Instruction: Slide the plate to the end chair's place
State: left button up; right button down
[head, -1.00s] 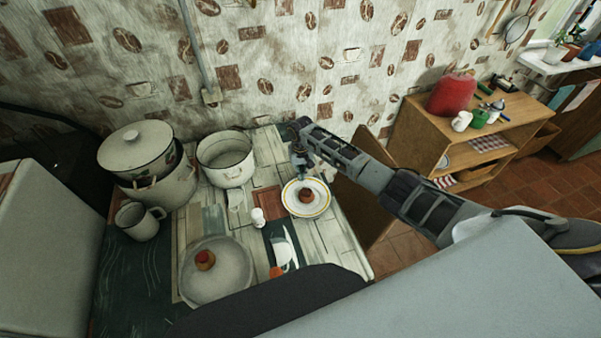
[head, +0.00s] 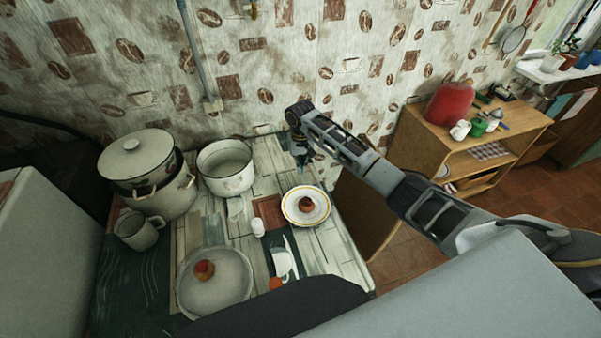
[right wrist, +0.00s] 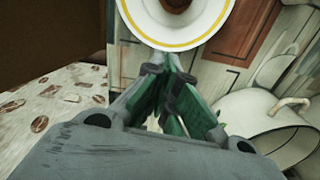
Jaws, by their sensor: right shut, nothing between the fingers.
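The white plate (head: 292,211) with a yellow ring lies flat near the table's right edge, a red-brown round thing (head: 307,204) on it. The plate also shows at the top of the right wrist view (right wrist: 216,31), cut off by the frame. My right gripper (head: 302,163) is shut and empty behind the plate, on its wall side, with a small gap in the head view. In the right wrist view its fingertips (right wrist: 170,72) meet just short of the plate's rim. A brown wooden panel (head: 362,215) stands against the table's right side; I cannot tell whether it is a chair. My left gripper is out of view.
On the table (head: 345,262) stand an open pot (head: 226,178), stacked pots (head: 150,175), a mug (head: 138,231), a lid (head: 225,283) and a small white shaker (head: 258,227). A wooden shelf (head: 420,130) stands to the right. The patterned wall is close behind my gripper.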

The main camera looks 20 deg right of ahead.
jog(key=shift+r, duration=1.2)
